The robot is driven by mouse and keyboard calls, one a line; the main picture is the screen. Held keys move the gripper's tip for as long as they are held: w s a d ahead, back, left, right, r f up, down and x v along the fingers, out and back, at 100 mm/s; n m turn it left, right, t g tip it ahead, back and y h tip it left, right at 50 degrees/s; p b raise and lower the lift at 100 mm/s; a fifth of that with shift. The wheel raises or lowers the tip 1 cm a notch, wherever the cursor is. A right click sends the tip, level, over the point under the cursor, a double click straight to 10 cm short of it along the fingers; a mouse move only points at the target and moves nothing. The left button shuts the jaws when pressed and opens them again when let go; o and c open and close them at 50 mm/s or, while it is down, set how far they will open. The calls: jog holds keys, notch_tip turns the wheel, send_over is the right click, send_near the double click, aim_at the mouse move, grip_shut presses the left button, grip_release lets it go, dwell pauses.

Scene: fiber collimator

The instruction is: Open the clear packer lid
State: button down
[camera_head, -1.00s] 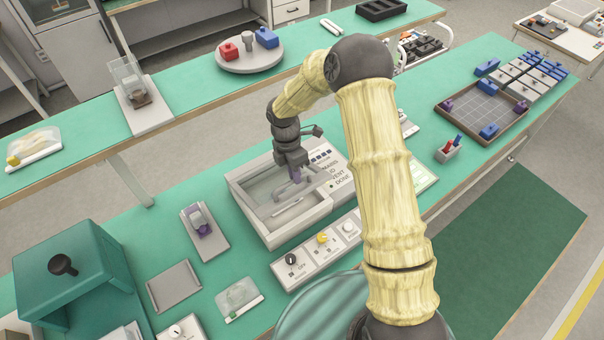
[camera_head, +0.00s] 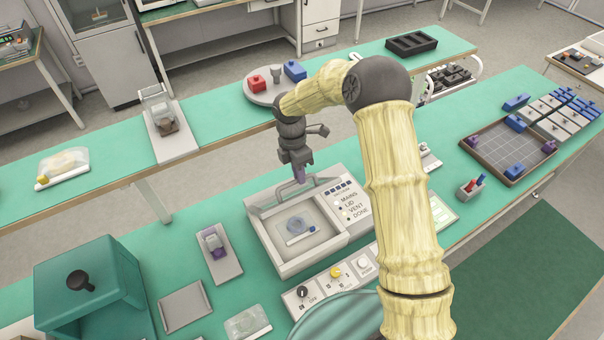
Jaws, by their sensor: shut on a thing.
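The packer (camera_head: 290,268) is a pale grey box on the green bench, with a panel on its right reading MAINS, LID, VENT, DONE. Its clear lid (camera_head: 256,202) is hard to see; its pale frame appears raised along the back edge. The chamber below shows a clear bag-like item with a small blue-and-white piece (camera_head: 300,236). The fingers hide part of this contact.
A control strip with knobs (camera_head: 335,273) runs along the packer's front right. A purple device on a grey stand (camera_head: 218,252) and a teal box (camera_head: 88,285) are to the left. A turntable with red and blue blocks (camera_head: 277,86) stands on the bench behind.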

jog(key=shift+a+f, duration=0.1)
jog(key=shift+f, duration=0.2)
jog(key=c, duration=1.7)
grip_release()
jog(key=shift+o, duration=1.2)
jog(key=shift+w+a+f, duration=0.15)
jog(key=shift+w+f, duration=0.05)
jog(key=shift+w, duration=0.15)
jog(key=shift+w+a, duration=0.15)
jog(key=shift+w, duration=0.05)
jog(key=shift+s+d+r, duration=0.2)
jog(key=shift+s, duration=0.1)
jog(key=s+d+b+v, duration=0.1)
jog(key=s+b+v, duration=0.1)
jog(key=v, duration=0.7)
jog(key=shift+r+b, duration=0.6)
jog(key=shift+b, duration=0.2)
jog(key=shift+w, duration=0.15)
jog(key=shift+c, duration=0.2)
